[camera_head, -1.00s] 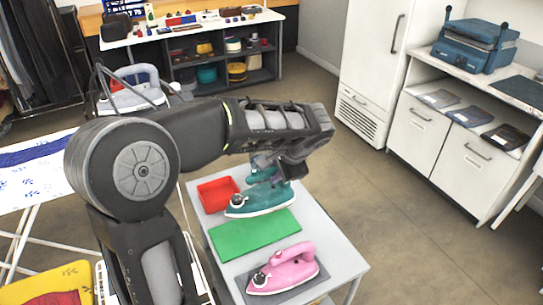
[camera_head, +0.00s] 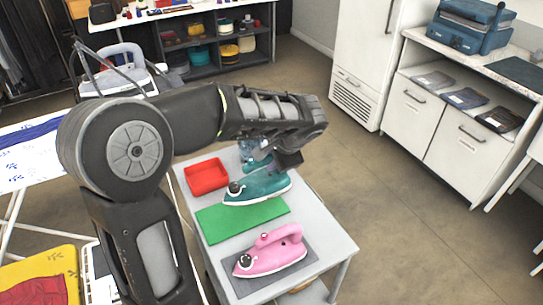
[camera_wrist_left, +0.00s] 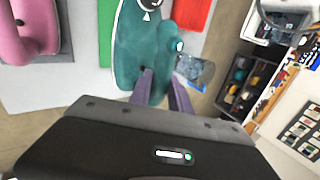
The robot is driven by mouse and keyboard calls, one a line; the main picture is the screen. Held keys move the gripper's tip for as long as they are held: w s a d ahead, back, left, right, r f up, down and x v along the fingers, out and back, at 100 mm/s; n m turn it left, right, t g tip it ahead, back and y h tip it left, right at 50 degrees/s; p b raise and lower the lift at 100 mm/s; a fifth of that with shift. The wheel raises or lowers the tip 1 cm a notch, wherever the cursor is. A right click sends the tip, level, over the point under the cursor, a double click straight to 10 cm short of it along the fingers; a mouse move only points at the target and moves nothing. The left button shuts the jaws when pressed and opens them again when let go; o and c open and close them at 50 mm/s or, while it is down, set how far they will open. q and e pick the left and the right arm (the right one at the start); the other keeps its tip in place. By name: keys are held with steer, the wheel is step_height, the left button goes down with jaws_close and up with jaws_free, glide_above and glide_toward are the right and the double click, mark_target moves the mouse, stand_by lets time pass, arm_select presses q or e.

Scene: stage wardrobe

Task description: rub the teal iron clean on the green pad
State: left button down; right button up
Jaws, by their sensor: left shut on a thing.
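The teal iron (camera_head: 262,188) is held level at the far edge of the green pad (camera_head: 240,216), beside the red tray. I cannot tell whether its sole touches anything. My left gripper (camera_head: 280,163) is shut on the iron's handle from above. In the left wrist view, the teal iron (camera_wrist_left: 143,42) lies between the gripper fingers (camera_wrist_left: 160,90), and the green pad (camera_wrist_left: 107,22) shows partly beside it. The iron hides part of the pad there. My right gripper is not in view.
A pink iron (camera_head: 268,256) rests on a grey mat (camera_head: 300,262) at the near end of the white table (camera_head: 335,246). The red tray (camera_head: 207,177) stands at the table's far left. A translucent blue object (camera_wrist_left: 196,70) is close beyond the gripper.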

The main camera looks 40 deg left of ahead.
mark_target(271, 175)
arm_select(q)
steer(key=shift+f+b, duration=1.1)
steer(key=shift+f, duration=0.85)
steer(key=shift+a, duration=0.1)
